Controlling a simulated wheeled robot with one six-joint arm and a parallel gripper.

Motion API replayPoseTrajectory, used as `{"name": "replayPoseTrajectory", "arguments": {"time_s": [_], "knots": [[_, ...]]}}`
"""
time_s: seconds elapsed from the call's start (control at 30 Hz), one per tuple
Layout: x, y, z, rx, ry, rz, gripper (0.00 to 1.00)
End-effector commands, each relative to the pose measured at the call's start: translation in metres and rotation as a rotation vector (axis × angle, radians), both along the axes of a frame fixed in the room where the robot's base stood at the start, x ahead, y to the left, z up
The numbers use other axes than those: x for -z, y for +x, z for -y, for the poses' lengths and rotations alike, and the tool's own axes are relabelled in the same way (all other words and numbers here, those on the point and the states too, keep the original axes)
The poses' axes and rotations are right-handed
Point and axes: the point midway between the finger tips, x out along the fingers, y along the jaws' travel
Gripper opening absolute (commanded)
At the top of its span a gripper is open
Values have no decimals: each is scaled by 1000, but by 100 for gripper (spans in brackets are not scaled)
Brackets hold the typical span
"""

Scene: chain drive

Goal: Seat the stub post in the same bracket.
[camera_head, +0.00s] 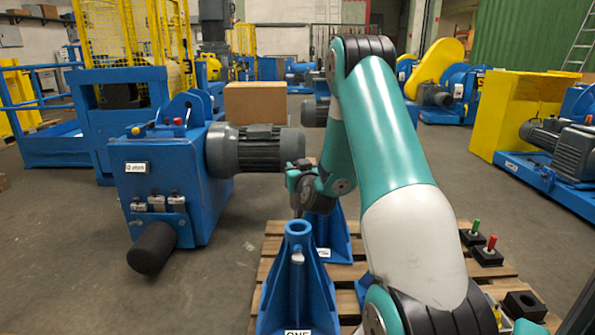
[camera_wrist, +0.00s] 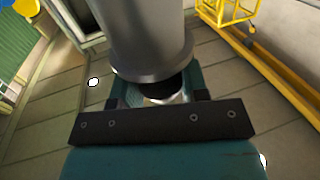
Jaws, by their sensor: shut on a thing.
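My gripper (camera_head: 297,196) hangs above the front blue bracket (camera_head: 297,275), which has a round open socket on top and a label reading "ONE". In the wrist view the jaws (camera_wrist: 158,97) are shut on a smooth grey cylinder with a flange, which I take to be the stub post (camera_wrist: 150,45). In the head view the post is small and mostly hidden by the gripper; I cannot tell whether its lower end touches the socket. A second blue bracket (camera_head: 336,243) stands just behind, its top hidden by my arm.
The brackets stand on a wooden pallet (camera_head: 266,268). Black blocks with a green peg (camera_head: 475,226) and a red peg (camera_head: 491,242), and a black block with a hole (camera_head: 525,304), sit at right. A blue machine (camera_head: 165,185) with a grey motor (camera_head: 258,150) stands close at left.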

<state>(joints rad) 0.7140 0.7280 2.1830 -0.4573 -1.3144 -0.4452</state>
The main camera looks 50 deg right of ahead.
Motion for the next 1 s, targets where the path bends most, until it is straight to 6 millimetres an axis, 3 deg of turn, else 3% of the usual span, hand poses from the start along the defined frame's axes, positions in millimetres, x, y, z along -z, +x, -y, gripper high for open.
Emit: {"name": "replayPoseTrajectory", "arguments": {"time_s": [0.7, 1.0], "knots": [[49, 0, 0, 0, -4, 8, 0], [55, 0, 0, 0, -4, 8, 0]]}}
